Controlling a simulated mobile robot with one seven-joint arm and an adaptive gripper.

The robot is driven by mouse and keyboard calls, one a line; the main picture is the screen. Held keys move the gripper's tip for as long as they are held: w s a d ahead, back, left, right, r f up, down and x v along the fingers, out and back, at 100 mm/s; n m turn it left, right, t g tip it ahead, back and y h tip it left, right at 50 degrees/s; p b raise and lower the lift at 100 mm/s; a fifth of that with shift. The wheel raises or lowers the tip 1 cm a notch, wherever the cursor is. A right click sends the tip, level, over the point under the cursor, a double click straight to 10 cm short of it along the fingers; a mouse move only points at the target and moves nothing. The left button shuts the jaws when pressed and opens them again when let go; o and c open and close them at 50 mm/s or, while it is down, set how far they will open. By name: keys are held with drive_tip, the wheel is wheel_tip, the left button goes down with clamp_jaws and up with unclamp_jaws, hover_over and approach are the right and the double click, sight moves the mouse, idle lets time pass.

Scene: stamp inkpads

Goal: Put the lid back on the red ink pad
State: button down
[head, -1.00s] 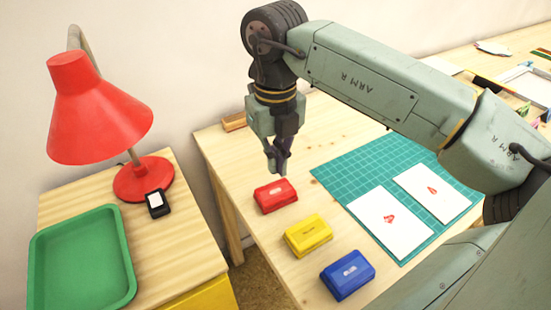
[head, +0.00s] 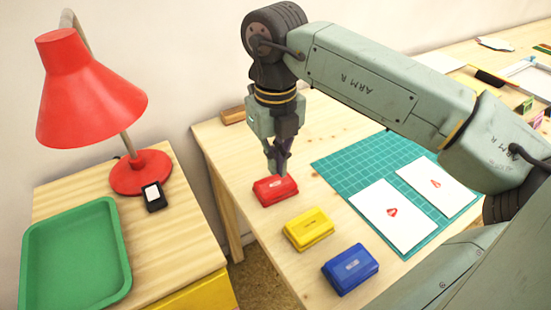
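The red ink pad (head: 276,193) lies on the wooden table, left of the green cutting mat. It looks like a closed red block with a pale label on top; its lid appears to sit on it, and I see no separate red lid. My gripper (head: 278,172) points down at the pad's back edge. Its fingertips touch the pad or hover just above it; I cannot tell which. The fingers look close together, but their gap is not clear from this angle.
A yellow ink pad (head: 308,230) and a blue ink pad (head: 350,269) lie in front. The green cutting mat (head: 352,156) bears two stamped white cards. A red lamp (head: 92,95), a small black-and-white pad (head: 153,196) and a green tray (head: 75,255) are on the left-hand table.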

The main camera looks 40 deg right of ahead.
sight(275, 184)
drive_tip(key=shift+f+b, duration=1.6)
drive_tip(key=shift+f, duration=0.4)
drive_tip(key=shift+r, duration=0.1)
drive_tip(key=shift+r+p, duration=2.2)
drive_tip(key=shift+r, duration=1.3)
